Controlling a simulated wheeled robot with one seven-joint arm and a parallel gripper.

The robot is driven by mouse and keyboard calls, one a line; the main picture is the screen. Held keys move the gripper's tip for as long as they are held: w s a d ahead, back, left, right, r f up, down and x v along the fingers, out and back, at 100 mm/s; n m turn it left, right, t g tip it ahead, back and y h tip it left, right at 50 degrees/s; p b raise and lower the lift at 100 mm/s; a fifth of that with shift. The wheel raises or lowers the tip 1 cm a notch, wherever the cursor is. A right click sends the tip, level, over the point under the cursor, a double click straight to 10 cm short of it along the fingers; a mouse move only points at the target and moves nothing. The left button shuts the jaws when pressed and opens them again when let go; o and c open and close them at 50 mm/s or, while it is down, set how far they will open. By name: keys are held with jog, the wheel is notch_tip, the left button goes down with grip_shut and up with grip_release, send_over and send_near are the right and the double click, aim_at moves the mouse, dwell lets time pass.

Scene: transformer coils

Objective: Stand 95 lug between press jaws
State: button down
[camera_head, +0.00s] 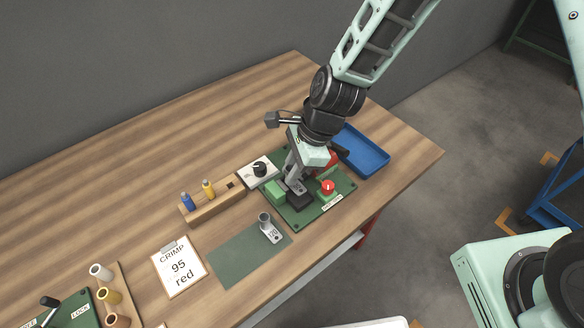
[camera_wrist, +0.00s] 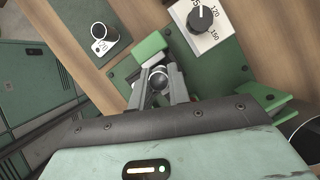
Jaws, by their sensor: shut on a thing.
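My gripper (camera_head: 296,181) points down over the green press base (camera_head: 325,212). In the wrist view my gripper (camera_wrist: 160,92) is shut on a grey metal lug (camera_wrist: 158,77), whose round barrel end shows between the fingers. The lug is at the press, beside a green jaw block (camera_wrist: 150,47); this jaw (camera_head: 275,192) also shows in the head view. The other green jaw (camera_wrist: 257,92) is to the right. The fingers hide much of the held lug; I cannot read its size or tell whether it touches the base.
Another lug (camera_head: 268,229) stands on the dark green mat (camera_head: 232,262). A white dial box (camera_head: 258,170) and red knob (camera_head: 327,187) are close to my gripper. A blue tray (camera_head: 365,158) lies behind right. A card (camera_head: 179,270) reads "CRIMP 95 red". A wooden rack (camera_head: 222,205) stands left.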

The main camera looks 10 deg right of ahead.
jog(key=shift+r+p, duration=0.5)
jog(key=shift+r, duration=0.2)
jog(key=shift+r, duration=0.15)
jog(key=shift+f+b, duration=0.4)
jog(key=shift+f, duration=0.75)
dwell(0.7)
jog(key=shift+f, duration=0.25)
jog(key=c, duration=0.9)
grip_release()
jog(key=shift+r+p, duration=2.15)
jog(key=shift+r, duration=0.4)
